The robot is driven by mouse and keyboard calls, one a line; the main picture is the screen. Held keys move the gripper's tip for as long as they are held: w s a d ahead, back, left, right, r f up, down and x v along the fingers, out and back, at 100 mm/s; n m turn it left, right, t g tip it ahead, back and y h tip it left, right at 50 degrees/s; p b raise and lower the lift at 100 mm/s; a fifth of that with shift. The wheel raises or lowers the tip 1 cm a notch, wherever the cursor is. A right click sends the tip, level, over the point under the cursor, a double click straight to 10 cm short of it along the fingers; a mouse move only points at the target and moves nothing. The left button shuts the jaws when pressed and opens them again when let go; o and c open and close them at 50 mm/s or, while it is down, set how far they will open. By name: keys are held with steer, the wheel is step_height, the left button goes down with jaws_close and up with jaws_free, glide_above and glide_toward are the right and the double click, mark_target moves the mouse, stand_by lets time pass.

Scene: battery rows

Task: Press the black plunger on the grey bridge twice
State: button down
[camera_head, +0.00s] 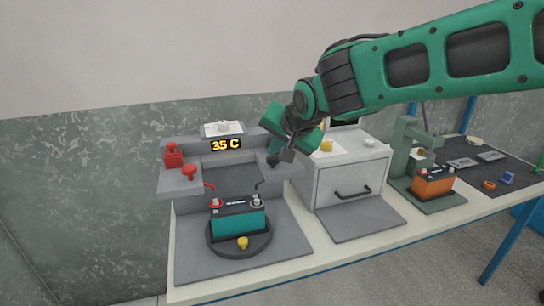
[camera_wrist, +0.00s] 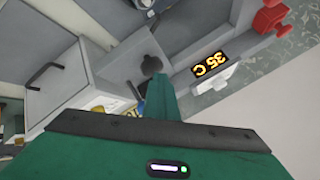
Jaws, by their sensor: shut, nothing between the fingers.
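The grey bridge (camera_head: 181,181) stands at the back left of the bench, with a "35 C" display (camera_head: 226,145) on it. The black plunger (camera_head: 273,160) is on its right arm, partly hidden by my gripper (camera_head: 286,156). The round black knob of the plunger shows in the wrist view (camera_wrist: 152,63), just beyond the tip of my green gripper (camera_wrist: 162,82). My gripper is shut and empty, pointing down close to the plunger. I cannot tell whether it touches. A teal battery (camera_head: 238,222) stands on a dark round plate (camera_head: 240,246) below the bridge.
A red plunger (camera_head: 189,171) and red block (camera_head: 173,156) sit on the bridge's left arm. A white cabinet (camera_head: 350,180) stands right of the bridge, close to my arm. Farther right are a green press (camera_head: 405,142) and an orange battery (camera_head: 433,185).

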steer(key=shift+r, duration=1)
steer(key=shift+r, duration=0.1)
steer(key=shift+r, duration=2.4)
stand_by(0.4)
step_height(320, 180, up, 4)
steer(key=shift+f, duration=0.15)
stand_by(0.3)
steer(key=shift+f, duration=0.15)
glide_above(275, 160)
steer(key=shift+w+f, duration=0.15)
steer(key=shift+f, duration=4.1)
steer(key=shift+f, duration=0.35)
